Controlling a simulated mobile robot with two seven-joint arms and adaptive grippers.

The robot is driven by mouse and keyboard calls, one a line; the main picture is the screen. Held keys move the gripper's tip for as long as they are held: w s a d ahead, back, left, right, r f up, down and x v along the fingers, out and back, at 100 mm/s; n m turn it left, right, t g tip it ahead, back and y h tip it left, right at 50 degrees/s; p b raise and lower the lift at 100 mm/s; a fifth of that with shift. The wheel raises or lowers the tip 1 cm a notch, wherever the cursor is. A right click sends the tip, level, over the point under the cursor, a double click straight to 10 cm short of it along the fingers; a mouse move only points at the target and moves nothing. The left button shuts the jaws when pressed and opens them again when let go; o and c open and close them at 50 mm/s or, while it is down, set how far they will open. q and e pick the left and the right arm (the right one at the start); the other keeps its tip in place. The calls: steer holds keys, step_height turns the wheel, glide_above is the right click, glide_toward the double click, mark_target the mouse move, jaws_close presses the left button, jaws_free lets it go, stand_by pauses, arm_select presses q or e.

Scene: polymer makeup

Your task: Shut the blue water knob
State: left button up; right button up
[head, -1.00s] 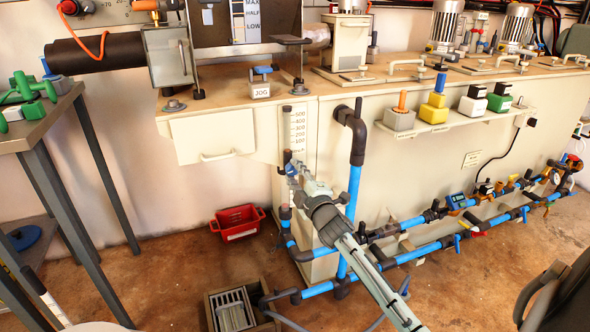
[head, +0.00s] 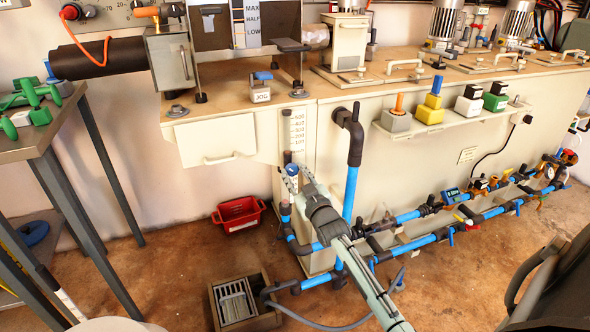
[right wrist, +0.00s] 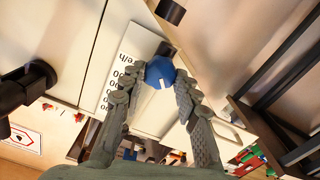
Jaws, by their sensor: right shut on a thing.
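The blue water knob (head: 291,169) sits at the foot of the white level gauge (head: 297,130) on the beige machine's front. It shows larger in the right wrist view as a round blue knob (right wrist: 160,70) with a white mark on its face. My right gripper (head: 294,176) reaches up to it from below right. In the right wrist view its two fingers (right wrist: 156,84) stand on either side of the knob and are closed on it. The fingers hide part of the knob in the head view. My left gripper is in neither view.
A black and blue pipe (head: 350,190) stands just right of the knob, close to my right arm. Blue pipes with valves (head: 440,234) run low along the machine. A red crate (head: 238,214) and a wooden box (head: 266,320) are on the floor. A grey table (head: 40,145) stands left.

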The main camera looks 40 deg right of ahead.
steer(key=m+p, duration=0.1)
steer(key=m, duration=0.3)
steer(key=shift+m+p, duration=0.3)
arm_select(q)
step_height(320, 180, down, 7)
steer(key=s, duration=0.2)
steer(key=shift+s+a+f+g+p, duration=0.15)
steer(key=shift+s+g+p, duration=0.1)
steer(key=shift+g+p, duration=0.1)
arm_select(e)
steer(key=shift+d+m, duration=0.1)
steer(key=shift+m, duration=1.7)
steer(key=o, duration=1.2)
steer(key=shift+c, duration=0.2)
steer(key=shift+s, duration=0.1)
steer(key=v, duration=1.2)
